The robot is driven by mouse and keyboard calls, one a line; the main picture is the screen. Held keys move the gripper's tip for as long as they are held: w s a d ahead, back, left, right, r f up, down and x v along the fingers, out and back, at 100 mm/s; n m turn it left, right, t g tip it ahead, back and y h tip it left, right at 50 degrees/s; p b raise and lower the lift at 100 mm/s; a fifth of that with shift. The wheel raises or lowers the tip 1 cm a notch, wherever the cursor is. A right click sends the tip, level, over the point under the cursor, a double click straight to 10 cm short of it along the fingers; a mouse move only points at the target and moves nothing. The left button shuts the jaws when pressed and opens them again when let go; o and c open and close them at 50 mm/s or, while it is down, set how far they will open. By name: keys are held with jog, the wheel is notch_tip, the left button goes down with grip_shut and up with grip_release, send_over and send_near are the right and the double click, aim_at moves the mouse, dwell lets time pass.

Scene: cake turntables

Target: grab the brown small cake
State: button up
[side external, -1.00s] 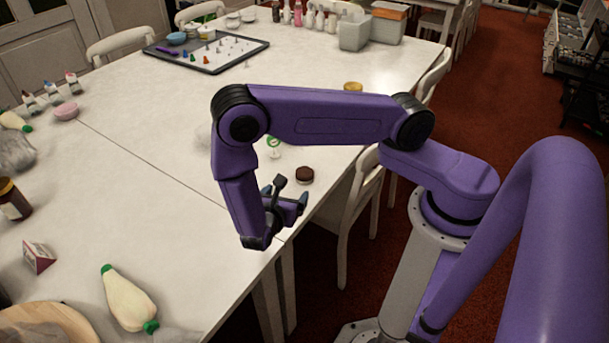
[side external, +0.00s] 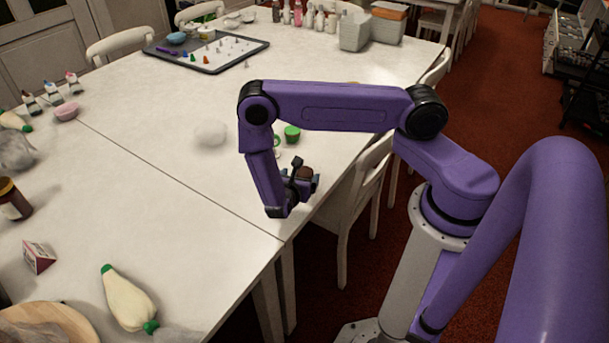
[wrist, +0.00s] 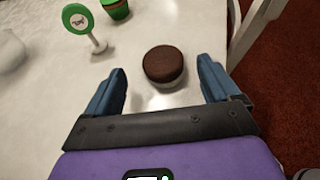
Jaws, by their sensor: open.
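The small brown cake (wrist: 163,64) sits on the white table near its edge, with a dark brown top and a paler lower side. It also shows in the side external view (side external: 306,173), partly hidden behind my gripper. My gripper (wrist: 160,84) is open, with its two blue fingers apart and nothing held. In the wrist view the cake lies just ahead of the fingertips, roughly centred between them. In the side external view my gripper (side external: 303,178) is low over the table beside the cake.
A white rounded object (side external: 211,133) lies farther left. A white chair (side external: 352,192) is close to the table edge on the right.

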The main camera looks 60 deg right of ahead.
aim_at(304, 172)
jog(key=shift+x, duration=2)
jog(key=shift+s, duration=0.15)
jog(key=c, duration=1.1)
jog(key=shift+c, duration=0.2)
jog(key=shift+r, duration=0.1)
